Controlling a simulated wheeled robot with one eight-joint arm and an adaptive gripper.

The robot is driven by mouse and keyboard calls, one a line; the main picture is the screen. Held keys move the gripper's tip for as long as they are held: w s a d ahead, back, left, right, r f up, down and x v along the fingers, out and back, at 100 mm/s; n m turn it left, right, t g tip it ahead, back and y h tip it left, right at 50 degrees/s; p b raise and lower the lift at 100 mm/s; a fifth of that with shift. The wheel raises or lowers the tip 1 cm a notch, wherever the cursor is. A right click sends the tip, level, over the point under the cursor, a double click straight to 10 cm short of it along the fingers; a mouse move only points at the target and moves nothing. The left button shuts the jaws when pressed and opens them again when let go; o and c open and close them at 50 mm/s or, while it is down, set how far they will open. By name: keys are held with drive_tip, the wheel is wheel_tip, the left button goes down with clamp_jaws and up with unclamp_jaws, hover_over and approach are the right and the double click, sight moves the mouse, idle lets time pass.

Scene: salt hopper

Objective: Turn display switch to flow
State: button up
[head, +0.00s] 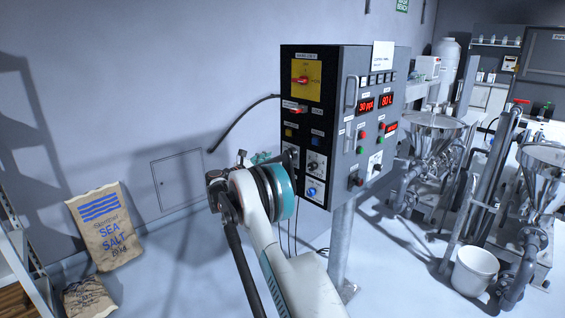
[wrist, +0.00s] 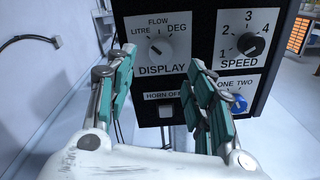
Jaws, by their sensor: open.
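The display switch (wrist: 159,47) is a small round grey knob on a light plate marked LITRE, FLOW and DEG, on the black control box. FLOW is at the top, LITRE at upper left and DEG at upper right. The knob's mark seems to lean to the upper left, but is too small to be sure. My gripper (wrist: 161,70) is open and empty, with one teal-padded finger either side of the switch in the wrist view, apart from it. In the head view, my wrist hides most of the fingers and part of the display plate.
The speed knob (wrist: 252,44) is right of the display switch, with a blue ONE/TWO knob (wrist: 239,104) below. A horn-off switch (wrist: 166,111) is under the display plate. The control box (head: 340,120) stands on a post. A salt sack (head: 104,228) leans on the left wall.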

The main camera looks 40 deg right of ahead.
sight(285, 157)
drive_tip(key=d+b, duration=0.1)
drive_tip(key=d, duration=0.6)
drive_tip(key=shift+w+b, duration=0.2)
drive_tip(key=shift+b, duration=0.15)
drive_tip(key=shift+c, duration=0.6)
drive_tip(key=c, duration=1)
